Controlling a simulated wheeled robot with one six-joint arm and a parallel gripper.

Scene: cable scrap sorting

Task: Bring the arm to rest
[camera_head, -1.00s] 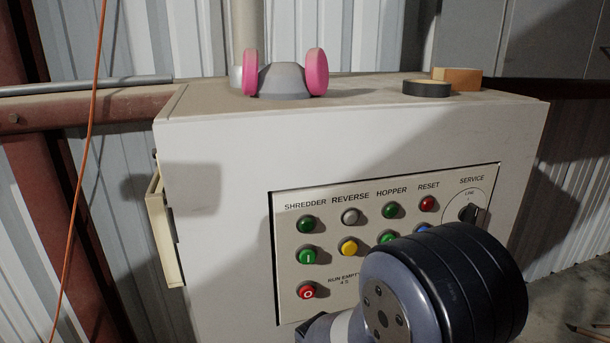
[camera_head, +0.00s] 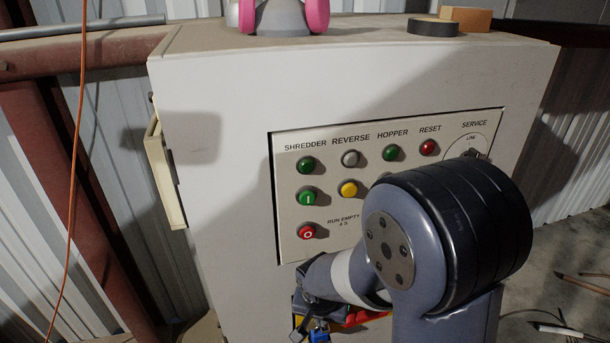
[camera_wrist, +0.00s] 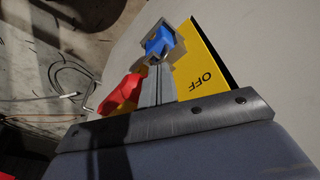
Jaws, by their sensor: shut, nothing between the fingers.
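My arm reaches down in front of a pale control cabinet (camera_head: 215,105). My gripper (camera_wrist: 157,82) shows in the wrist view as grey fingers, shut and empty. Close by the fingertips is a blue padlock (camera_wrist: 160,43) in a grey bracket. It also shows low in the head view (camera_head: 320,331). A red handle (camera_wrist: 122,95) lies left of the fingers, and a yellow plate marked OFF (camera_wrist: 200,70) lies to their right. I cannot tell whether the fingers touch any of these. My forearm hides part of the switch area in the head view.
The button panel (camera_head: 325,170) on the cabinet front is partly covered by my arm. A pink-filtered respirator (camera_head: 283,18), black tape roll (camera_head: 434,26) and wooden block (camera_head: 466,18) sit on top. An orange cable (camera_head: 78,150) hangs at left. Scraps lie on the floor at right.

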